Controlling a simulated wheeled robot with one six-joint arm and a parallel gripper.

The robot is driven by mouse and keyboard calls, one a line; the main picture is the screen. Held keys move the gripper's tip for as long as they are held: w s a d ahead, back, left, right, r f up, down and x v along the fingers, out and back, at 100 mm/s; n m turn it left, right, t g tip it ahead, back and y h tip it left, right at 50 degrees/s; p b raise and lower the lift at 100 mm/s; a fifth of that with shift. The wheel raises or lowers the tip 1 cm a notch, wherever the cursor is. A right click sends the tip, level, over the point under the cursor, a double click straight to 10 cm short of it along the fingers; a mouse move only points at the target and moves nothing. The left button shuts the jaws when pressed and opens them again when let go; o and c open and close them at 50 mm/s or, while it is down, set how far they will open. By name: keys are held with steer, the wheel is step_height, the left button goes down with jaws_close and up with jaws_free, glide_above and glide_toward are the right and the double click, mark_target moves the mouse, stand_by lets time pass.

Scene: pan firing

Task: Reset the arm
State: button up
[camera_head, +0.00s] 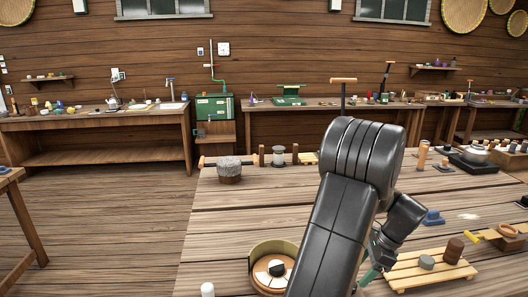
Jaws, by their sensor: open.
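My arm rises from the bottom of the view, bends at the elbow and folds back down over the wooden table (230,215). My gripper (370,276) is at its end, low in the view, partly hidden behind my own arm link. It is open, and I see nothing held in it. It points down near the left end of a slatted wooden board (440,270). I cannot tell whether it touches anything.
A round pan-like dish (258,262) with a pale and dark inside stands left of my arm. A brown cylinder (453,250) stands on the board. The table's left middle is clear.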

steer(key=x, duration=0.7)
steer(key=shift+f, duration=0.1)
